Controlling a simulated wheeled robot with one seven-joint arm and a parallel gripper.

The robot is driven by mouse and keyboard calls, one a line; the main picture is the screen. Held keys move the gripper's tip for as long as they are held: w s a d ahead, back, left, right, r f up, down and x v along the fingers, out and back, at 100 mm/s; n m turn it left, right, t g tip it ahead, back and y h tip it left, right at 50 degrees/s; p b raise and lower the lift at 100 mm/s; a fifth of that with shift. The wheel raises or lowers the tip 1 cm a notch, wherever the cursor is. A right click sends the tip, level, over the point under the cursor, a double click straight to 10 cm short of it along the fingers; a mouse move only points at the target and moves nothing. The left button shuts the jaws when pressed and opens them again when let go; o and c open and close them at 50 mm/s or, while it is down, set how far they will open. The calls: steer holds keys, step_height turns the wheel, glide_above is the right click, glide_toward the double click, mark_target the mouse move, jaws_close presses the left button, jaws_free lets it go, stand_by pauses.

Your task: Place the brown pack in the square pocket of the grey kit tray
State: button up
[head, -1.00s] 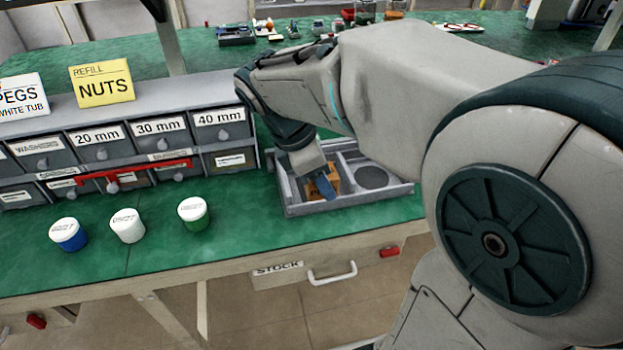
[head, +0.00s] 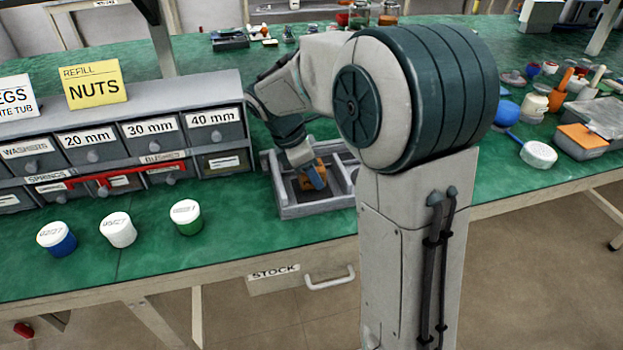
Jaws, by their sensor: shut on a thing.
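The grey kit tray (head: 318,210) stands on the green bench top, right of the drawer cabinet. Its left compartment shows a dark floor patch that looks like the square pocket (head: 302,197). The brown pack (head: 305,183) is in my gripper (head: 313,179), over or in this left compartment. Whether the pack touches the tray floor cannot be told. My arm hides the tray's right part.
The drawer cabinet (head: 150,135) stands close on the tray's left. Three small tubs with white lids, blue (head: 57,240), white (head: 118,230) and green (head: 187,217), stand in front of it. Bowls, brushes and an orange-topped box (head: 582,138) lie at the right.

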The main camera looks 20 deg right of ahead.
steer(key=shift+f, duration=1.1)
steer(key=shift+f, duration=0.2)
steer(key=o, duration=1)
steer(key=shift+r, duration=0.15)
steer(key=p+v, duration=0.2)
steer(key=v, duration=0.9)
steer(key=s+d+f+m+y, duration=0.1)
steer(key=s+f+m, duration=0.1)
steer(key=s+m, duration=0.4)
steer(key=s+d+f+m+t+y, duration=0.1)
steer(key=s+d+m+y, duration=0.1)
steer(key=s+m, duration=0.4)
steer(key=s+d+f+m+y, duration=0.1)
steer(key=s+f+m, duration=0.1)
steer(key=s+m, duration=0.4)
steer(key=shift+s+d+f+t+y, duration=0.1)
steer(key=shift+s+f+t+y, duration=0.1)
steer(key=shift+s, duration=0.25)
steer(key=shift+s+d+f+t+y, duration=0.1)
steer(key=shift+s+f+t, duration=0.1)
steer(key=shift+s, duration=0.25)
